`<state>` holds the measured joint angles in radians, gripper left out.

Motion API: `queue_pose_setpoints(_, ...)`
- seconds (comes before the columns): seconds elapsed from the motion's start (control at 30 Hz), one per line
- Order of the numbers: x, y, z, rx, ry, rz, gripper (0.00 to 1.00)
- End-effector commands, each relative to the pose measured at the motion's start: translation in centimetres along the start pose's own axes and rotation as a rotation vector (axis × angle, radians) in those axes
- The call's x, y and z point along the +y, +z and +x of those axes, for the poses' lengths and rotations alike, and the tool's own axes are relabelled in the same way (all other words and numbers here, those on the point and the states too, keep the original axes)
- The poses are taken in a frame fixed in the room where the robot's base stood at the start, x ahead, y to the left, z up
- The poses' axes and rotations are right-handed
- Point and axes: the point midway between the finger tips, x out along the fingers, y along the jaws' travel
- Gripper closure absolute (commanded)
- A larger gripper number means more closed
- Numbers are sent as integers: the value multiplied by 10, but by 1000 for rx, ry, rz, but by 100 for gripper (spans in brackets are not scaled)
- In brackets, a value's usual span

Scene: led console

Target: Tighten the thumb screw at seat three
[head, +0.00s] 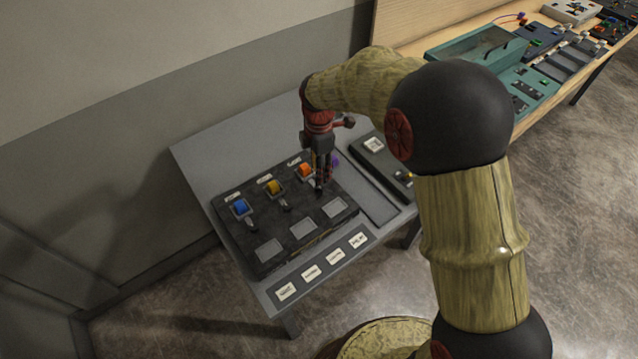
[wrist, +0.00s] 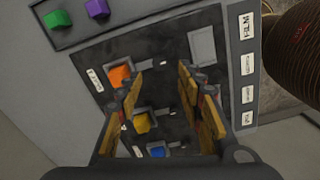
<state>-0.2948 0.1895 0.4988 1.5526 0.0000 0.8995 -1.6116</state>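The dark console panel (head: 300,232) has a row of seats along its back, holding a blue block (head: 240,207), a yellow block (head: 273,187) and an orange block (head: 305,170). Small dark screws stand in front of the blue seat (head: 251,224) and the yellow seat (head: 285,205). My gripper (head: 322,184) points down just in front of the orange block and covers that seat's screw in the head view. In the wrist view my gripper (wrist: 161,80) is open, its fingers apart over the panel beside the orange block (wrist: 120,77). I cannot tell whether a finger touches the screw.
Grey blank plates (head: 269,251) and white label cards (head: 311,272) lie along the front. A purple block (wrist: 97,9) and a green block (wrist: 58,19) sit in a side tray. A dark box (head: 383,165) stands at right. A wooden bench (head: 425,38) with devices is behind.

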Motion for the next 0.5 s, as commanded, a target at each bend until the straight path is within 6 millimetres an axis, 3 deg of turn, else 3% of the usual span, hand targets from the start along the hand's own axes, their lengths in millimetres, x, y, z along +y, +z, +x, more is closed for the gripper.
queue_pose_setpoints(0.3,-1,0,50,0,-4,3,63)
queue_pose_setpoints(0.5,-1,0,64,0,-2,3,63)
